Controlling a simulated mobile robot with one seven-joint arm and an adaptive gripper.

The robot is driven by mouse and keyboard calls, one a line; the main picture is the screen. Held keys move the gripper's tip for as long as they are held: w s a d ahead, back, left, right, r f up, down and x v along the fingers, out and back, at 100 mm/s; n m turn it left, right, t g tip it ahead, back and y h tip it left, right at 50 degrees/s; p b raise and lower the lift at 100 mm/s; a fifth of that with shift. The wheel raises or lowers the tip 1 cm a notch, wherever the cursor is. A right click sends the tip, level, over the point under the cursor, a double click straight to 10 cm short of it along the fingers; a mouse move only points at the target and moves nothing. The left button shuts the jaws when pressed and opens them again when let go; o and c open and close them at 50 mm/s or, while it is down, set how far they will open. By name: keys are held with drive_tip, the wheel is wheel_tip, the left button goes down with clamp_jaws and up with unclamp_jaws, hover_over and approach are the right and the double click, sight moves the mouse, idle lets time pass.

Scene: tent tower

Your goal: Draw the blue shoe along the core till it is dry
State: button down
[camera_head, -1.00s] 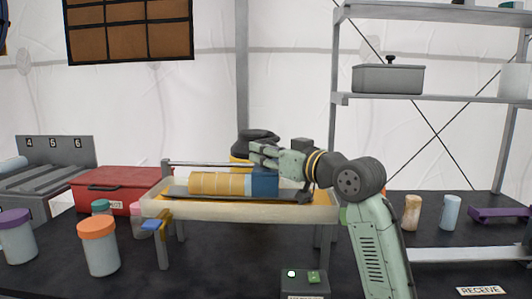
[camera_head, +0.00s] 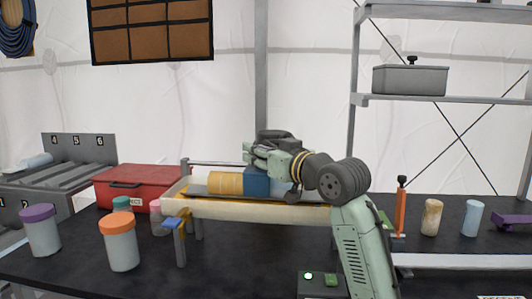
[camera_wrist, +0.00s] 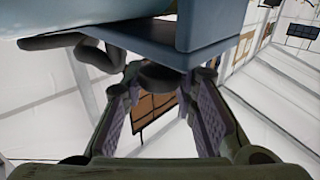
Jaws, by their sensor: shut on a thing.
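A long core lies across a raised trough (camera_head: 255,212) in the head view. Its tan stretch (camera_head: 225,184) shows left of the blue shoe (camera_head: 257,182), and a paler stretch (camera_head: 281,188) shows on the right. The shoe sits upright against the core, and its blue face also fills the top of the wrist view (camera_wrist: 210,32). My gripper (camera_head: 262,155) is over the shoe. In the wrist view my gripper (camera_wrist: 167,78) is shut on a dark grip (camera_wrist: 160,74) just under the shoe. The contact is partly hidden.
A red case (camera_head: 145,184), an orange-lidded jar (camera_head: 121,243) and a purple-lidded jar (camera_head: 40,230) stand left of the trough. A control box (camera_head: 322,284) stands in front. A speckled cylinder (camera_head: 431,217) and a pale cylinder (camera_head: 472,217) stand right, below the shelf (camera_head: 440,101).

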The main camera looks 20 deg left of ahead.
drive_tip(key=c, duration=1.3)
unclamp_jaws()
drive_tip(key=v, duration=1.2)
drive_tip(key=shift+d, duration=0.1)
